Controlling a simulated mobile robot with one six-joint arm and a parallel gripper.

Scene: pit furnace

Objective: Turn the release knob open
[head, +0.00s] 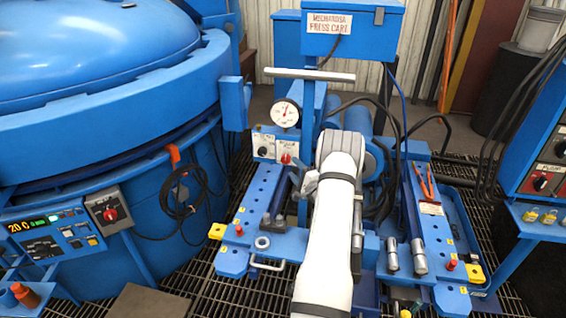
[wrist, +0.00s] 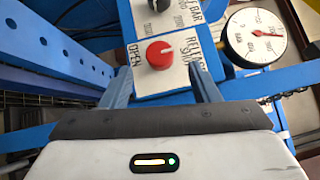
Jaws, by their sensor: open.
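The red release knob (wrist: 158,53) sits on a white label plate in the wrist view. The plate has "OPEN" along its left side and "RELEASE" and "SHUT" on its right. The knob also shows in the head view (head: 286,158) on the press cart's small blue panel, below the dial gauge. My gripper (wrist: 161,82) is open and empty. Its two fingers point toward the panel, one to each side of and below the knob in the picture, apart from it. In the head view my white arm hides much of the cart's middle, and the fingertips are hard to make out.
A black knob (wrist: 158,4) sits just above the red one. A dial gauge (wrist: 256,38) stands at its right. A perforated blue rail (wrist: 60,55) runs along the left. In the head view, the cart's T-handle (head: 310,75) is above and a large blue furnace (head: 110,130) stands left.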

